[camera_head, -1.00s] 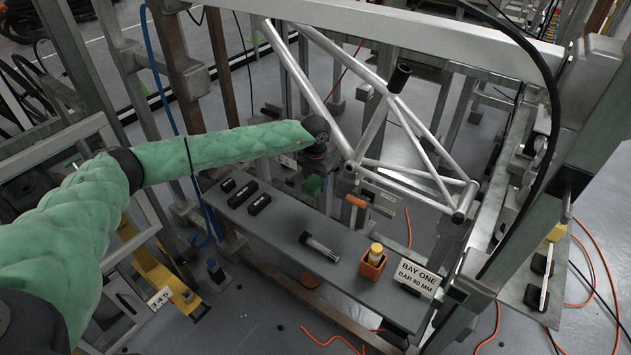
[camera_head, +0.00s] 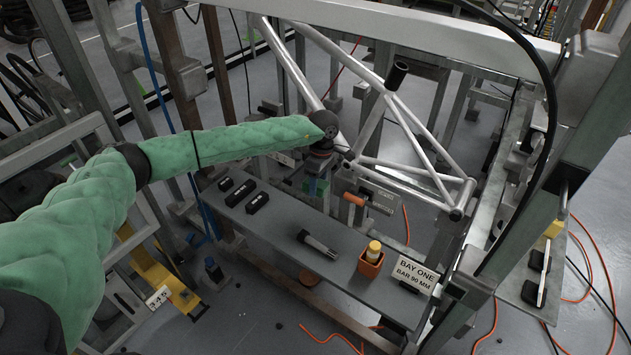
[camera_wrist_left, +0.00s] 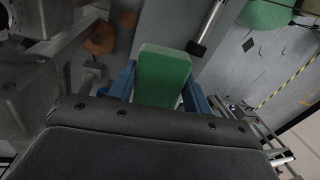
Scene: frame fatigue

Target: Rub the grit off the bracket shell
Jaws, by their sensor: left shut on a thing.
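My left gripper (camera_head: 316,174) is shut on a green block (camera_wrist_left: 162,75), held between two blue fingers in the left wrist view. The block shows small and partly hidden under my wrist in the head view (camera_head: 314,186). The bare silver bicycle frame (camera_head: 372,128) is held in the rig. Its bracket shell (camera_head: 347,158), at the low joint of the tubes, is just right of my gripper and partly hidden. I cannot tell whether the block touches it, and grit is too small to make out. My right gripper is not in view.
An orange-handled clamp (camera_head: 354,200) is close right of my gripper. Steel posts stand around.

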